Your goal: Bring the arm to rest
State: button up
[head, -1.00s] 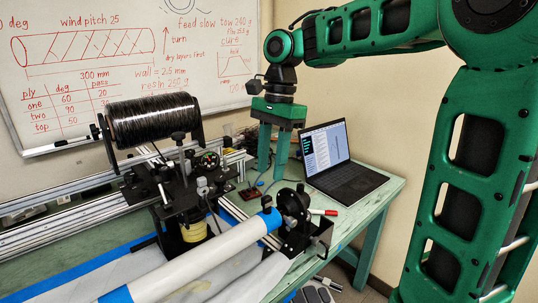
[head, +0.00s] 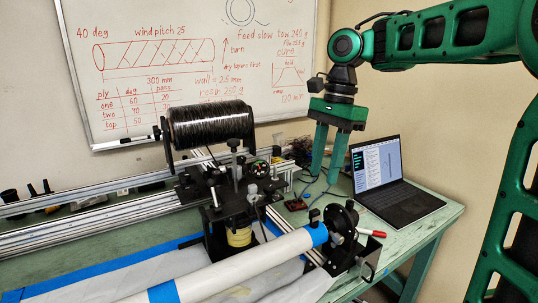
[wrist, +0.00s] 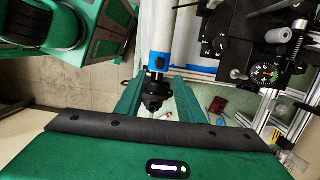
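My green gripper (head: 324,178) hangs pointing down over the back part of the bench, left of the laptop. Its two long fingers are apart with nothing between them. In the wrist view my gripper (wrist: 160,88) also shows spread, with the mandrel's end chuck (wrist: 156,92) in sight between the fingers, farther down. My arm reaches in from the upper right. Whether the fingertips touch the bench cannot be told.
A laptop (head: 400,203) stands open on the green bench (head: 425,222). A black tow spool (head: 208,120) sits on the winding rig. A white mandrel (head: 245,262) with blue tape runs along the front. A whiteboard (head: 190,30) hangs behind. A small red board (head: 296,204) lies near my fingertips.

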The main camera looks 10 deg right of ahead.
jog(key=s+d+f+n, duration=0.2)
jog(key=s+d+f, duration=0.3)
jog(key=s, duration=0.3)
jog(key=s+d+f+n+h, duration=0.1)
jog(key=s+d+f+n, duration=0.2)
jog(key=s+d+f, duration=0.2)
jog(key=s+d+f+n, duration=0.3)
jog(key=s+d+f, duration=0.2)
jog(key=s, duration=0.6)
jog(key=shift+d+f+t, duration=0.15)
jog(key=shift+f+t, duration=0.25)
jog(key=shift+f, duration=0.45)
